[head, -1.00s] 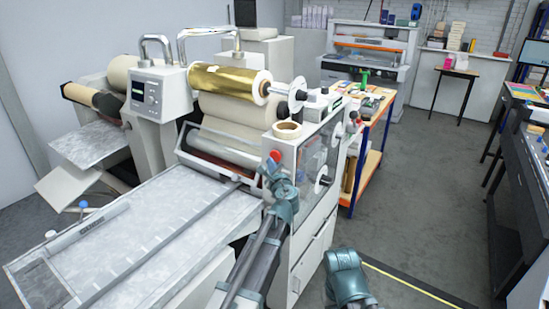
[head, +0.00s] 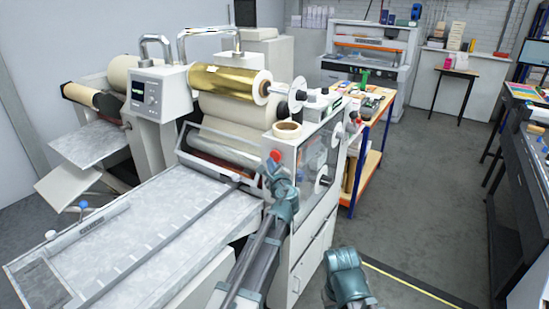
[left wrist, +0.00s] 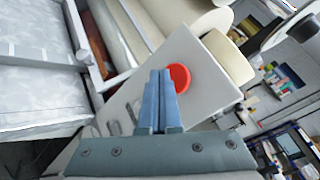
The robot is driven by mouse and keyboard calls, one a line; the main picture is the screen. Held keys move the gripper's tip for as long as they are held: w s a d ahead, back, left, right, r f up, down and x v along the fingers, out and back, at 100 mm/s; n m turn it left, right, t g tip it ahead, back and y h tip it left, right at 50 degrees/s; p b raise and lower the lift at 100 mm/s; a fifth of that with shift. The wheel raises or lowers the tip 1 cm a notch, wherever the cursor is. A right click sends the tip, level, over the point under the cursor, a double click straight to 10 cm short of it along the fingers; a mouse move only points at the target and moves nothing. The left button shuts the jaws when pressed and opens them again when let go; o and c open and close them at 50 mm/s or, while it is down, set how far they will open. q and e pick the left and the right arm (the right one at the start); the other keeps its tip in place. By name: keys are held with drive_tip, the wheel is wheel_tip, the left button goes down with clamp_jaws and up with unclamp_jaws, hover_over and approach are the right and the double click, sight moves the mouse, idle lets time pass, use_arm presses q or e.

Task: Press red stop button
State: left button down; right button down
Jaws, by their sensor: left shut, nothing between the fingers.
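The red stop button (head: 276,155) is round and sits on the pale end panel of the laminating machine, below a tape roll. In the left wrist view the button (left wrist: 180,77) is right beside the tips of my left gripper (left wrist: 160,73), partly hidden by the blue fingers. The fingers are together and hold nothing. In the head view my left gripper (head: 265,168) is just below and left of the button. I cannot tell whether the tips touch the panel or the button. My right gripper does not show; only a teal part of my arm appears at the bottom.
The machine (head: 310,150) carries a gold foil roll (head: 222,80) and a tape roll (head: 288,130). Its long feed table (head: 150,235) lies to the left. The grey floor (head: 430,200) on the right is open.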

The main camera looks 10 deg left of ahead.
idle(0.7)
use_arm(q)
drive_tip(key=shift+w+d, duration=0.15)
drive_tip(key=shift+w, duration=0.25)
drive_tip(key=shift+w+d, duration=0.15)
drive_tip(key=shift+w, duration=0.25)
idle(0.6)
idle(0.3)
drive_tip(key=shift+s+a, duration=0.3)
drive_tip(key=shift+s, duration=0.5)
drive_tip(key=s, duration=0.1)
drive_tip(key=s+a, duration=0.1)
drive_tip(key=s, duration=0.2)
drive_tip(key=shift+s+a, duration=0.35)
idle(0.4)
